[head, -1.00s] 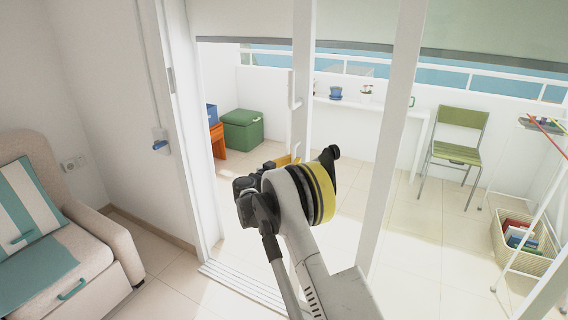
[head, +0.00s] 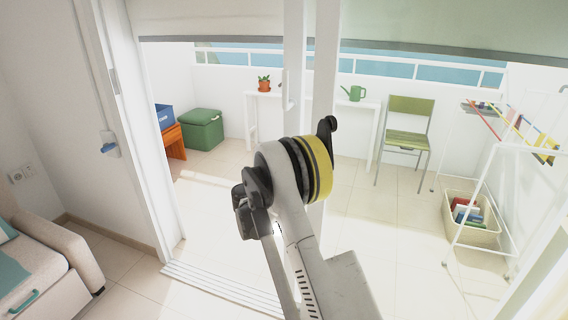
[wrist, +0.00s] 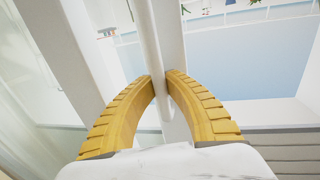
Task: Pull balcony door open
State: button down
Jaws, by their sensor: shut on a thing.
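The balcony door is a white-framed sliding glass panel, and its upright edge (head: 296,45) stands near the middle of the head view. Its white handle bar (head: 286,88) shows on that edge above my arm. In the wrist view the handle (wrist: 149,40) runs down between the two yellow fingers of my gripper (wrist: 163,76), which are closed around it. In the head view my own arm hides the gripper. The doorway is open to the left of the door edge, with a wide gap to the white door frame (head: 128,130).
A floor track (head: 215,285) crosses the doorway. A beige sofa (head: 65,250) stands at the left. On the balcony are a green box (head: 202,130), a green chair (head: 408,140), a white table (head: 370,105) and a drying rack (head: 500,150). The floor inside the gap is clear.

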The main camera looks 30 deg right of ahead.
jog(key=shift+r, duration=0.1)
jog(key=c, duration=1.6)
grip_release()
jog(key=shift+s, duration=0.15)
jog(key=shift+o, duration=1.1)
jog(key=shift+s+a+r, duration=0.1)
jog(key=shift+r, duration=0.1)
jog(key=shift+f, duration=0.15)
jog(key=v, duration=1.2)
